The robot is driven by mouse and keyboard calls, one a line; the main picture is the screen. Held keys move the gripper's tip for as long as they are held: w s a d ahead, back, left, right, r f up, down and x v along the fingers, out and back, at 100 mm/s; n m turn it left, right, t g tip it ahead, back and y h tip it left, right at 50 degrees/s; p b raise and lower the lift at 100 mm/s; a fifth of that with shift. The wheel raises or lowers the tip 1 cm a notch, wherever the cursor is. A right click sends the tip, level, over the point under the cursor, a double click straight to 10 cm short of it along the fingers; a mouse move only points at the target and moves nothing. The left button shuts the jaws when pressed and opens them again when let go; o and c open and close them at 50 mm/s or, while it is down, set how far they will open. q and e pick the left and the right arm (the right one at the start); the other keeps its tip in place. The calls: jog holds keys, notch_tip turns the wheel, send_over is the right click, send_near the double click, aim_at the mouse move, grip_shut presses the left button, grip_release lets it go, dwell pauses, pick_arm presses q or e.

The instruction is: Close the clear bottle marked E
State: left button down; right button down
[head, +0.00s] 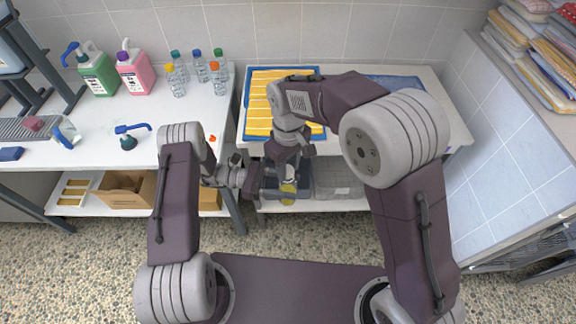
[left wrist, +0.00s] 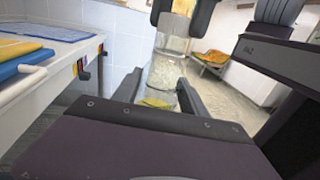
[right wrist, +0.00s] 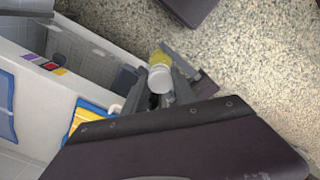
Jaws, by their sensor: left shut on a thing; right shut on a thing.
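The clear bottle (left wrist: 163,72) is upright between the fingers of my left gripper (left wrist: 158,90), which is shut on it. Something yellow shows low on it, also in the head view (head: 287,200). My right gripper (right wrist: 160,86) comes from above and is shut on a whitish round cap (right wrist: 160,79), directly over the bottle, with yellow just beyond it. In the head view, my left gripper (head: 262,181) reaches in from the left and my right gripper (head: 288,165) is above. I cannot read the E or tell whether the cap is seated on the neck.
Several clear bottles with coloured caps (head: 200,72), a green jug (head: 98,74) and a pink jug (head: 136,72) stand on the left table. A yellow-and-blue mat (head: 258,103) lies on the middle table. Grey bins (head: 338,178) sit below. Folded towels (head: 545,60) are at right.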

jog(key=shift+f, duration=0.55)
jog(key=m, duration=0.6)
jog(key=shift+a, duration=0.1)
jog(key=m, duration=0.3)
jog(key=shift+m, duration=0.3)
jog(key=m, duration=0.6)
jog(key=shift+a, duration=0.1)
jog(key=m, duration=0.6)
jog(key=shift+m, duration=0.3)
jog(key=m, duration=0.6)
jog(key=shift+w+f+m, duration=0.1)
jog(key=shift+m, duration=0.2)
jog(key=m, duration=0.7)
